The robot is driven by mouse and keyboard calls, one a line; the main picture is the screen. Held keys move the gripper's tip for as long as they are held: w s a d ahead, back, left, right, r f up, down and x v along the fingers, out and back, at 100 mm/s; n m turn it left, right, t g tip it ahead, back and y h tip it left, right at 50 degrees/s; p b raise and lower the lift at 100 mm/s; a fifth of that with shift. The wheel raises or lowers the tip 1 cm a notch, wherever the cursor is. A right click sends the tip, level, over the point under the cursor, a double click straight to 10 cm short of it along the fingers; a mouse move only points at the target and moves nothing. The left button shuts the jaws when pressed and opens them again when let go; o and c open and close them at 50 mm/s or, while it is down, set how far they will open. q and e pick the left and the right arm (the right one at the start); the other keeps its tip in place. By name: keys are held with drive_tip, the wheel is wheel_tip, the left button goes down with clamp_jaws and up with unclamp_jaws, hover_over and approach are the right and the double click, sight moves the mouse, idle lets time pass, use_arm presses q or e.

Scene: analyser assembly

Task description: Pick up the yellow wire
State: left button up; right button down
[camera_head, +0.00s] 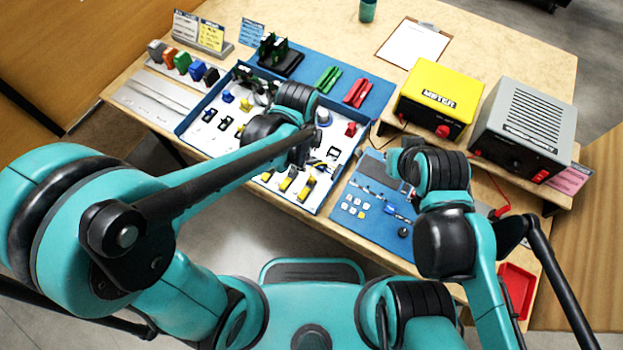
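The yellow wire cannot be told apart clearly at this size. Several small yellow parts (286,184) lie in the near part of the blue-rimmed parts tray (181,127), and thin dark wiring shows close to my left gripper. My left gripper (303,156) points down over the right half of the tray. Its fingers are small and dark, partly covered by the arm, and their opening cannot be made out. My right gripper (408,187) is over the blue mat (349,220) to the right of the tray, mostly hidden behind its own wrist.
A yellow meter (440,98) and a grey box (525,120) stand on a wooden riser at right. Green clips (328,79) and red clips (357,92) lie behind the tray. A clipboard (412,45) lies at the back. A red bin (516,290) is at lower right.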

sight(312, 178)
use_arm(q)
drive_tip(key=shift+s+d+f+m+g, duration=0.15)
drive_tip(key=shift+d+f+m+g, duration=0.25)
drive_tip(key=shift+d+f+m, duration=0.65)
wheel_tip(312, 178, down, 3)
drive_tip(key=shift+r+m+b, duration=0.1)
drive_tip(key=shift+m+b, duration=0.15)
drive_tip(key=shift+b, duration=0.4)
wheel_tip(312, 178, down, 6)
drive_tip(key=b, duration=0.2)
drive_tip(key=shift+r+b, duration=0.25)
drive_tip(key=shift+b, duration=0.15)
drive_tip(key=shift+r, duration=0.1)
drive_tip(key=shift+a, duration=0.1)
drive_tip(key=shift+c, duration=0.4)
drive_tip(key=c, duration=0.5)
